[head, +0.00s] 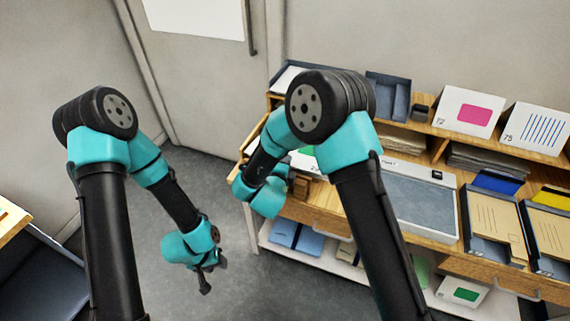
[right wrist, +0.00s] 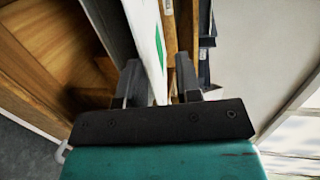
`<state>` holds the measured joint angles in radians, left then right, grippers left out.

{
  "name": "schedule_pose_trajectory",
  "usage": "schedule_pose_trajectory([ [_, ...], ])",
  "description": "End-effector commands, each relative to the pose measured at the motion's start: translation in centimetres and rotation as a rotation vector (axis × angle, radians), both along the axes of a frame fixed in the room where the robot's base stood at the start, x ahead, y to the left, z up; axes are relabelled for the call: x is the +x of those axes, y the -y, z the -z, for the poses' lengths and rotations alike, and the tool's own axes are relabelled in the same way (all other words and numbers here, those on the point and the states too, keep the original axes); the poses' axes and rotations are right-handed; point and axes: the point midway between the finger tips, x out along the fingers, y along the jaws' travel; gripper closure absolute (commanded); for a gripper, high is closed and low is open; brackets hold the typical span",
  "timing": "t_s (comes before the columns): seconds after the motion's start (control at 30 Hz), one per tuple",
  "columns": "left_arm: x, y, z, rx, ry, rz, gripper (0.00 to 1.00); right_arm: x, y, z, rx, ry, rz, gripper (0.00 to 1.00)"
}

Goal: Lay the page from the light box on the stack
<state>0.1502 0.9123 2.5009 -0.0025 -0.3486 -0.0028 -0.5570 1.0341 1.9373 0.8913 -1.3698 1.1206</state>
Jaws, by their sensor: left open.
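The light box (head: 419,205), a white-framed panel with a grey-blue surface, lies on the wooden desk; I cannot make out a separate page on it. Grey paper stacks lie in the shelf cubbies, one behind the light box (head: 377,138) and one to the right (head: 488,160); which is the task's stack I cannot tell. My left gripper (head: 207,279) is open and empty over the floor, left of the desk. My right gripper (right wrist: 158,82) has its fingers apart, with a white green-marked card (right wrist: 151,35) between them; a gap shows beside the card. Its fingers are hidden in the head view.
Trays with tan sheets (head: 494,238) lie right of the light box. Standing cards, one with a pink patch (head: 467,111) and one with blue stripes (head: 537,129), top the shelf. A lower shelf holds blue folders (head: 297,237).

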Motion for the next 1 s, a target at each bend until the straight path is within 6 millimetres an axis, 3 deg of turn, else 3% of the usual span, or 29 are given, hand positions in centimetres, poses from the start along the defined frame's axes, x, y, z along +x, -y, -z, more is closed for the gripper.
schedule_pose_trajectory([
  [0.27,0.0,0.0,0.0,0.0,0.0,0.0,0.57,-1.8,-0.6,-0.4,0.0,0.001,-0.003,0.68],
  [1.0,0.0,0.0,0.0,0.0,0.0,0.0,0.57,-14.6,-4.1,-3.0,0.0,0.001,-0.004,0.68],
])
